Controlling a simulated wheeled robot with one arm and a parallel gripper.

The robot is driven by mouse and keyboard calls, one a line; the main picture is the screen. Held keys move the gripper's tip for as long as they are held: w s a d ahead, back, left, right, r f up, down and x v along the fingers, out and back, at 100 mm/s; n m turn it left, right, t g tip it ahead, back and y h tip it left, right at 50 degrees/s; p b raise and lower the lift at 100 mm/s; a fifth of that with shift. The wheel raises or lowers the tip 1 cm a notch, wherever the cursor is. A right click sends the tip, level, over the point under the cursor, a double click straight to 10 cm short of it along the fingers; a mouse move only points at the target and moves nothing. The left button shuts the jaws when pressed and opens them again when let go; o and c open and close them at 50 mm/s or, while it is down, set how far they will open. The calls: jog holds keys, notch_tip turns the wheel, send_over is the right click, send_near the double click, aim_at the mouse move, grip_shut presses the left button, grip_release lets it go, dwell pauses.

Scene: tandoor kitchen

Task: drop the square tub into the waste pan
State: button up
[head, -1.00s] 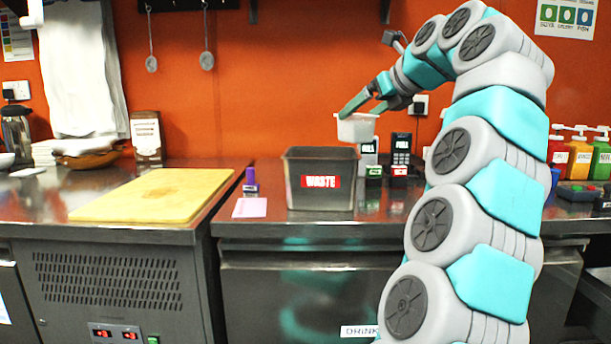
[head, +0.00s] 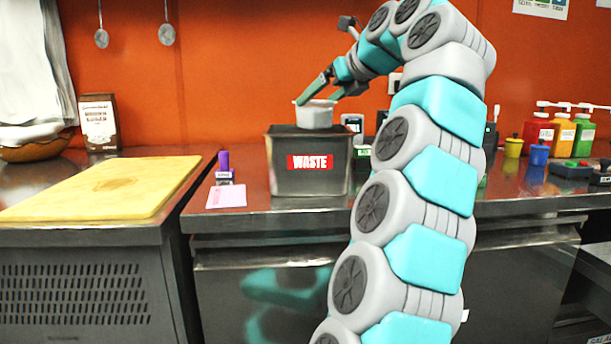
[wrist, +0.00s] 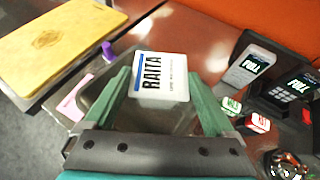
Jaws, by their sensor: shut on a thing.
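The square tub (head: 315,117) is white, with a RAITA label on its lid (wrist: 162,77) in the wrist view. My gripper (head: 318,99) is shut on it, with one green finger on each side. The waste pan (head: 280,177) is a dark open metal box with a red WASTE label, standing on the steel counter. The tub is held upright at about rim height over the pan in the head view; the exact gap cannot be told. Part of the pan (wrist: 168,118) shows beneath the tub and fingers in the wrist view; its inside is mostly hidden.
A yellow cutting board (head: 110,190) lies on the left counter. A purple-topped stamp (head: 224,168) and a pink card (head: 226,197) are left of the pan. Card terminals (wrist: 248,66) stand to its right. Sauce bottles (head: 562,132) stand farther right.

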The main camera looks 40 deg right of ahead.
notch_tip(320, 180, down, 2)
jog(key=shift+b, duration=0.75)
jog(key=o, duration=1.3)
jog(key=shift+r, duration=0.1)
jog(key=p+v, duration=0.2)
jog(key=v, duration=0.5)
jog(key=shift+s+r, duration=0.1)
jog(key=shift+s, duration=0.3)
jog(key=shift+s, duration=0.1)
